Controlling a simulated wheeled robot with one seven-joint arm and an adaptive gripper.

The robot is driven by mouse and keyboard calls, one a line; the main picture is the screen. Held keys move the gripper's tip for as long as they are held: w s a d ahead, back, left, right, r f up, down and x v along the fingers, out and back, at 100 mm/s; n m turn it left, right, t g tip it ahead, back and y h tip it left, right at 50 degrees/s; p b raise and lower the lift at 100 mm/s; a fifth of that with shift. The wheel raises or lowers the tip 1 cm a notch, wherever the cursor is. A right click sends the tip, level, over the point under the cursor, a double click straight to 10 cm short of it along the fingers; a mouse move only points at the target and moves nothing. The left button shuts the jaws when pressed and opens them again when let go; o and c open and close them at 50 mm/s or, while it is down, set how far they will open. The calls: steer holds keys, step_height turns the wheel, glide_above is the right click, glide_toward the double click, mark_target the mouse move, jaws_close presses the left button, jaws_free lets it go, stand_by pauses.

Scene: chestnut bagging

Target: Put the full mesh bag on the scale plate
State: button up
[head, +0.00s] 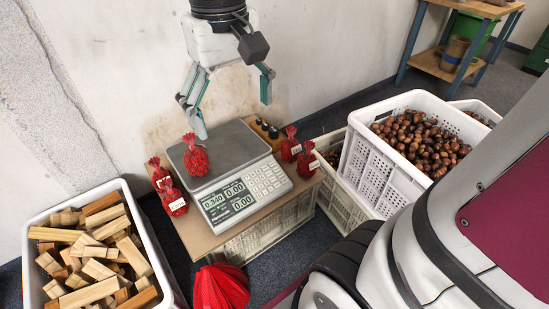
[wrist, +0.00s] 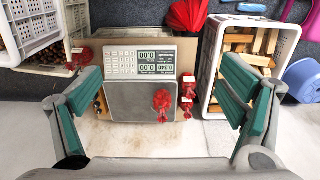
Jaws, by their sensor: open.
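A full red mesh bag (head: 196,158) stands on the left part of the grey scale plate (head: 237,147). In the wrist view the bag (wrist: 162,104) rests on the plate (wrist: 125,101), toward its right side. The scale display (head: 230,195) shows 0.340 in one field and 0.00 in the others. My gripper (head: 234,117) is open and empty above the plate, its fingers spread wide. The bag is apart from both fingers. In the wrist view the fingers frame the scale from both sides.
Tagged red bags stand beside the scale, left (head: 173,198) and right (head: 307,160). A crate of wood blocks (head: 32,230) stands at left, a chestnut crate (head: 378,180) at right. A red mesh heap (head: 221,287) lies in front. Small dark-topped items (head: 265,128) stand behind the plate.

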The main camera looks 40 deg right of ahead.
steer(key=s+f, duration=0.2)
steer(key=s, duration=0.7)
steer(key=s+f, duration=0.2)
steer(key=s, duration=0.7)
steer(key=shift+s, duration=0.3)
step_height(320, 180, up, 31)
steer(key=t+p, duration=0.4)
steer(key=p, duration=2.5)
steer(key=shift+d+r+p, duration=0.15)
steer(key=shift+d+p, duration=0.05)
steer(key=shift+p, duration=0.1)
steer(key=shift+w, duration=0.1)
